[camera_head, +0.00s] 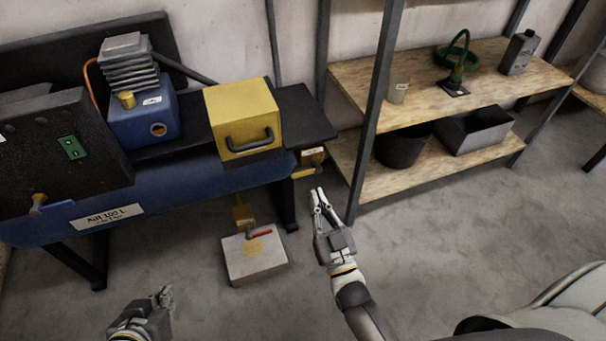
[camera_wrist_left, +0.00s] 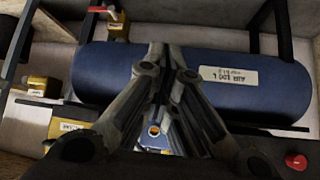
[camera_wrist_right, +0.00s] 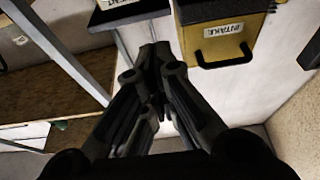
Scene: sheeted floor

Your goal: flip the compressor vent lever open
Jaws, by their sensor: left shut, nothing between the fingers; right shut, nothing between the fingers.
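The compressor's blue tank (camera_head: 180,190) lies across the left of the head view, with a label reading AIR 100 L. A brass fitting (camera_head: 243,213) hangs below it, with a red lever (camera_head: 260,234) over a pale block. Another brass fitting with a small label (camera_head: 311,157) sits at the tank's right end; I cannot read which is the vent. My right gripper (camera_head: 318,197) is shut and empty, just right of and below that end fitting. My left gripper (camera_head: 163,297) is shut and empty, low in front of the tank. The left wrist view shows a brass fitting with a red part (camera_wrist_left: 118,24).
A yellow box (camera_head: 243,116) with a dark handle stands on the compressor, labelled INTAKE in the right wrist view (camera_wrist_right: 224,45). The pale block (camera_head: 254,262) is on the floor. Wooden shelves (camera_head: 420,165) with a metal post stand right of my right gripper. Floor at the lower middle is clear.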

